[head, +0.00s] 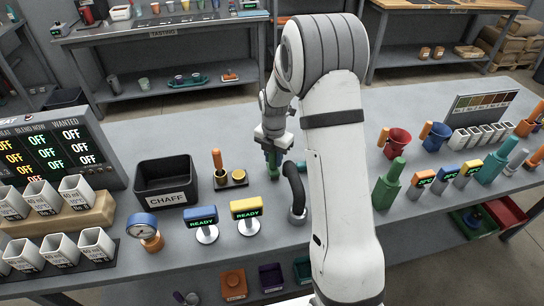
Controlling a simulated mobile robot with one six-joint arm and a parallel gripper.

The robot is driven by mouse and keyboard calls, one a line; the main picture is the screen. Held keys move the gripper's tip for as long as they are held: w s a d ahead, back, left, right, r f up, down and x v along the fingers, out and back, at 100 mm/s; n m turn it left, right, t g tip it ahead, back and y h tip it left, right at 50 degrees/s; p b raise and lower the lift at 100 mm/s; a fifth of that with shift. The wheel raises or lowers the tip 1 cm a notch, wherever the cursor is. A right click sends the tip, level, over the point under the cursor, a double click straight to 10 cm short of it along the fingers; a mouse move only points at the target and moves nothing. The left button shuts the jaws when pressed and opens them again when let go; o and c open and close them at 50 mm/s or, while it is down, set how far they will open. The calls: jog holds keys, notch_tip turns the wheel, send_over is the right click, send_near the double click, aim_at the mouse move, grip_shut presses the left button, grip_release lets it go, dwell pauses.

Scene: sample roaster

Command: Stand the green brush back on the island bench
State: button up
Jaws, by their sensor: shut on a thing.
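My gripper (272,143) is in the middle of the head view, pointing down over the island bench (335,118). It is shut on the green brush (272,160), which hangs upright below the fingers. The brush's lower end is close to the bench top; I cannot tell whether it touches. My arm stands in front on the right and hides part of the bench.
A black chaff bin (167,179) and a small orange-handled tool (218,165) stand left of the brush. A dark curved handle (294,188) rises just right of it. Two READY signs (202,219) (246,209) stand nearer. The bench behind the brush is clear.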

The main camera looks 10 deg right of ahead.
jog(key=shift+f, duration=0.1)
jog(key=o, duration=1)
